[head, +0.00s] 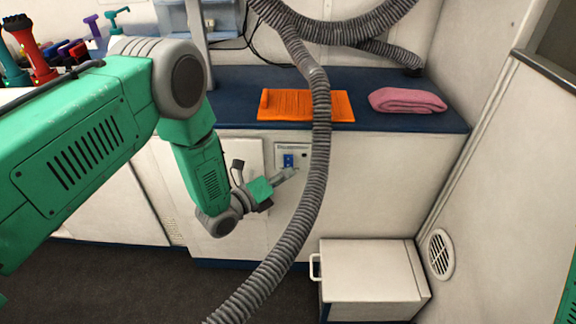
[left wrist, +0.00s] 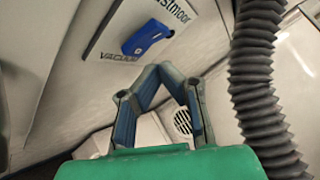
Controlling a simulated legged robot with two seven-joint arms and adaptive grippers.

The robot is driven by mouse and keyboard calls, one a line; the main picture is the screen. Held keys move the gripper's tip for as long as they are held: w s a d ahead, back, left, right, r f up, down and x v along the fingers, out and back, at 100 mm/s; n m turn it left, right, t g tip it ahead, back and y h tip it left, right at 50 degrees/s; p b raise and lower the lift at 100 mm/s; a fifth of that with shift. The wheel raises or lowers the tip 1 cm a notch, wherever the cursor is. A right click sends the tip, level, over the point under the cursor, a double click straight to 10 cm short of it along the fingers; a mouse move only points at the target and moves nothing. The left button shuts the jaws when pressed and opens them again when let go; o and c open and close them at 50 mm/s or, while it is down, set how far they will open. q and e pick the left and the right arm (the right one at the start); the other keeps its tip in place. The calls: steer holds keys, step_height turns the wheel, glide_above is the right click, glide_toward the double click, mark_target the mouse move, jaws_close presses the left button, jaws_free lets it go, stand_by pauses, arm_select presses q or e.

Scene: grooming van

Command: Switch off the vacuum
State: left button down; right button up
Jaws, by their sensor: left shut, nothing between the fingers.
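The vacuum switch is a blue rocker (head: 288,161) on a pale panel (head: 305,166) in the front of the counter. In the left wrist view the blue rocker (left wrist: 148,37) sits on its panel (left wrist: 118,38), beside lettering that reads as part of "VACUUM". My left gripper (head: 289,173) is just below the rocker in the head view. In the left wrist view its fingers (left wrist: 161,70) meet at the tips, shut and empty, below the rocker. I cannot tell whether they touch the panel, or which way the rocker is set. My right gripper is not in view.
A grey ribbed hose (head: 318,150) hangs close to the right of the panel. An orange mat (head: 285,104) and a pink towel (head: 406,100) lie on the blue counter top (head: 235,100). A white box with a handle (head: 370,272) stands on the floor at right.

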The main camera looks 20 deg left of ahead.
arm_select(q)
steer(key=s+p, duration=0.1)
steer(key=s+d+p, duration=0.1)
steer(key=s, duration=0.1)
steer(key=s+p, duration=0.1)
steer(key=shift+s+d+r, duration=0.15)
steer(key=shift+s+r, duration=0.25)
stand_by(0.4)
